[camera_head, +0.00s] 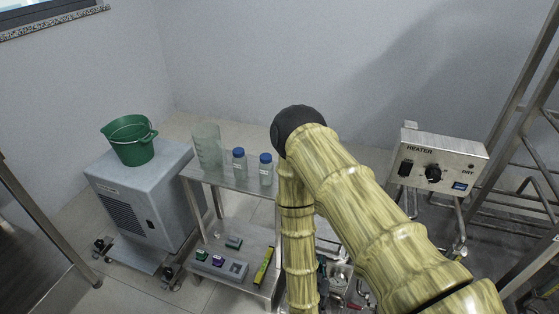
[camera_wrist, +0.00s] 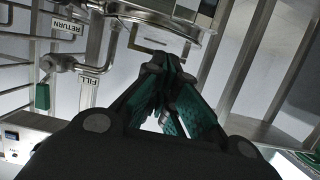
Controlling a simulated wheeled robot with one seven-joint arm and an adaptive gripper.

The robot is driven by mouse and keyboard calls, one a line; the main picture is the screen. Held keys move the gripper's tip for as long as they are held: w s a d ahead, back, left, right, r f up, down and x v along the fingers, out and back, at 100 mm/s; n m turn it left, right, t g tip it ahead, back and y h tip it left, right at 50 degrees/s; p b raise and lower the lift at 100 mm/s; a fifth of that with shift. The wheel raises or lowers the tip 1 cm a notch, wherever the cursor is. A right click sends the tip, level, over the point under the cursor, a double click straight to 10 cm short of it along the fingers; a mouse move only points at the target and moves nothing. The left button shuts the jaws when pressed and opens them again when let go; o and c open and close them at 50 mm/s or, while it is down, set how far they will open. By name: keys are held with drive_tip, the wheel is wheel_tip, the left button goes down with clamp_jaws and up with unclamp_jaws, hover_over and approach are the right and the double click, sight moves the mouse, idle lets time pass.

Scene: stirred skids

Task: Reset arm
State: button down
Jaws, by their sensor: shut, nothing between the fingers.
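My arm (camera_head: 365,205), with a yellow-green streaked skin, rises from the lower right of the head view, bends at a dark round joint and runs down again. My gripper is not visible in the head view. In the wrist view my gripper (camera_wrist: 165,75) is shut and empty, its dark fingers with green pads drawn together. Behind the fingers are metal pipes with labels reading RETURN (camera_wrist: 68,26) and FILL (camera_wrist: 87,84). The fingers appear apart from these pipes, though the exact gap cannot be told.
A steel cart (camera_head: 226,182) left of my arm holds a clear beaker (camera_head: 206,148) and two blue-capped bottles. A green bucket (camera_head: 131,143) stands on a grey cabinet (camera_head: 138,180). A heater control box (camera_head: 438,161) and metal frame (camera_head: 515,150) stand to the right. Cluttered metal parts lie below my arm.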

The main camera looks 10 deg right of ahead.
drive_tip(key=s+f+n+g+y, duration=0.35)
drive_tip(key=s+f+g, duration=0.35)
drive_tip(key=s, duration=0.3)
drive_tip(key=s+r+n+g+y, duration=0.15)
drive_tip(key=s+g+y, duration=0.35)
drive_tip(key=s, duration=1)
wheel_tip(320, 180, up, 12)
drive_tip(key=h+p, duration=0.1)
drive_tip(key=p, duration=1.1)
drive_tip(key=shift+s+r+g+p, duration=0.2)
drive_tip(key=shift+g+p, duration=0.15)
drive_tip(key=shift+g, duration=0.05)
drive_tip(key=shift+h, duration=0.25)
